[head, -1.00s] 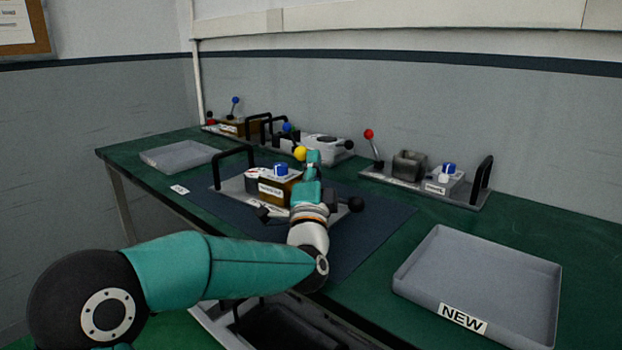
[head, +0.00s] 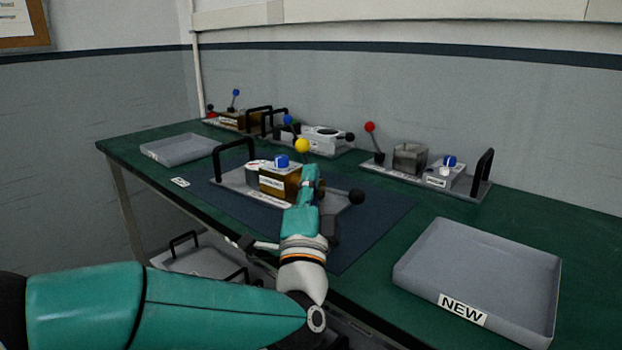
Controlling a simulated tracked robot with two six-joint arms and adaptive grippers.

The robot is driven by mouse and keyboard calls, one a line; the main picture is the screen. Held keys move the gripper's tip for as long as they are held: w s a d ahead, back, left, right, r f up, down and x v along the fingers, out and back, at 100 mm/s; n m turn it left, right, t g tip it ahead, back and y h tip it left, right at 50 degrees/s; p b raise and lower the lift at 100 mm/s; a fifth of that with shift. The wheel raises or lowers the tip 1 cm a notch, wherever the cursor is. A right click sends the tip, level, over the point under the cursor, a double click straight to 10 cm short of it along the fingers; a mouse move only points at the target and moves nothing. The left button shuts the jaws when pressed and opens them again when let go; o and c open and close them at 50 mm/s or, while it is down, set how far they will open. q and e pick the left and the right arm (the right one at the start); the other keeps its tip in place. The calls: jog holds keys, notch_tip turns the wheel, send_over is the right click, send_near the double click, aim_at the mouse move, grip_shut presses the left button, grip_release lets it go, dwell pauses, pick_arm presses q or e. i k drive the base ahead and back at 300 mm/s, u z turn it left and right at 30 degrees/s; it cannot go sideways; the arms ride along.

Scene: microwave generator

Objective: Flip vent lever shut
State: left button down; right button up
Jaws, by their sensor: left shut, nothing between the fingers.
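The generator unit in the middle stands on a grey base plate (head: 230,181) on a dark blue mat (head: 372,222). It has a brown block (head: 274,184) with a blue knob (head: 282,160) on top. A lever with a yellow ball (head: 302,146) rises behind the block, its lower part hidden by my gripper. A black ball (head: 357,197) sticks out at the unit's right side. Which one is the vent lever I cannot tell. My left gripper (head: 312,172) is shut and empty, just right of the block and below the yellow ball; contact is unclear. My right gripper is not in view.
A grey tray marked NEW (head: 541,255) stands at the right, and another grey tray (head: 172,151) at the left. Similar units with a red-ball lever (head: 369,127) and blue-ball levers (head: 235,93) line the back. A black handle (head: 251,151) rises at the unit's left.

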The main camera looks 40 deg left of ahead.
aim_at(304, 155)
jog(key=k, duration=1)
